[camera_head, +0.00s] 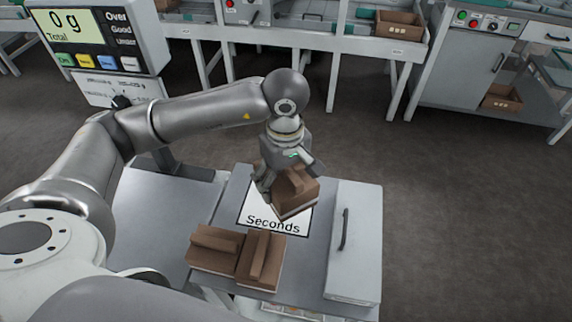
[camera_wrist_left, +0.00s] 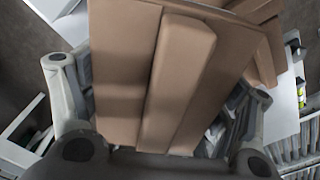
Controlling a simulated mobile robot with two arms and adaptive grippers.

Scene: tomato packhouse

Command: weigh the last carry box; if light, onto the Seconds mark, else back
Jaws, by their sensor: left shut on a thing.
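My left gripper (camera_head: 288,182) is shut on a brown carry box (camera_head: 298,195) and holds it over the white Seconds mark (camera_head: 273,226). The box looks tilted; I cannot tell whether it touches the mark. In the left wrist view the held box (camera_wrist_left: 125,60) fills the middle, between the fingers of the left gripper (camera_wrist_left: 155,110). Two more brown carry boxes, one on the left (camera_head: 213,250) and one on the right (camera_head: 260,260), stand side by side in front of the mark. The scale display (camera_head: 75,28) reads 0 g, Total. My right gripper is not in view.
A grey box with a handle (camera_head: 353,250) stands at the right of the table. A bare grey surface (camera_head: 165,215) lies to the left of the mark. Benches with crates (camera_head: 399,25) stand at the back, across open floor.

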